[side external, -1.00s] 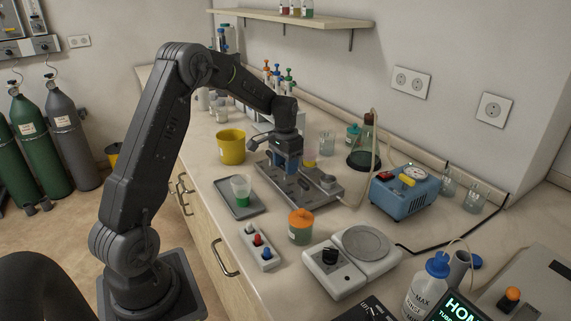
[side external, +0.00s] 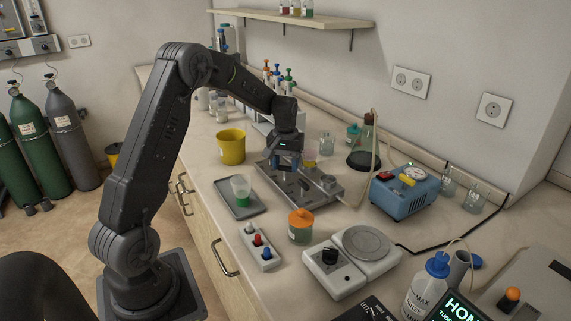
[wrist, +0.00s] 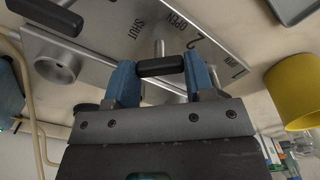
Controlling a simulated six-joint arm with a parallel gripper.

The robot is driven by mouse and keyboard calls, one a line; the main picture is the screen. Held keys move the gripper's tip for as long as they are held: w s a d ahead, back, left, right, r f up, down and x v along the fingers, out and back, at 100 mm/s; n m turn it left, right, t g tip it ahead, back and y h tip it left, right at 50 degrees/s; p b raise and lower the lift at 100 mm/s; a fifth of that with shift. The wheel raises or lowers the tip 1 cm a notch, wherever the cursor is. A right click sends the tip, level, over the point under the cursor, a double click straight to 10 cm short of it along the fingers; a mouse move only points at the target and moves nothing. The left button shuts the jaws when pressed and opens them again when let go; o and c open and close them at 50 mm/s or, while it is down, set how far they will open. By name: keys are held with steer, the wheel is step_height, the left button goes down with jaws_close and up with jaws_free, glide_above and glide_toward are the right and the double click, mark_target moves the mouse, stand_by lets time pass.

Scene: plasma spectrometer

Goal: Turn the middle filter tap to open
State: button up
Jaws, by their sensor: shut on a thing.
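The filter manifold (side external: 290,188) is a grey metal plate on the bench, with black-handled taps on stems. In the wrist view its plate (wrist: 100,62) carries the marks OPEN, SHUT, 2 and 1. My gripper (side external: 287,164) is over the manifold. In the wrist view my gripper (wrist: 161,72) has its blue fingers shut on the ends of a black tap handle (wrist: 160,67), which lies crosswise between them. The number 2 is beside this handle. Another black tap handle (wrist: 47,14) shows at the upper left, apart from the fingers. My gripper's body hides the near part of the plate.
A blue pump (side external: 404,193) and a stoppered flask (side external: 366,145) stand to the right. An orange-lidded jar (side external: 301,226) is nearer.

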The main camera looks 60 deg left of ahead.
mark_target(285, 166)
stand_by(0.5)
steer(key=o, duration=0.9)
step_height(285, 166, up, 14)
steer(key=shift+f, duration=0.1)
steer(key=shift+c, duration=0.3)
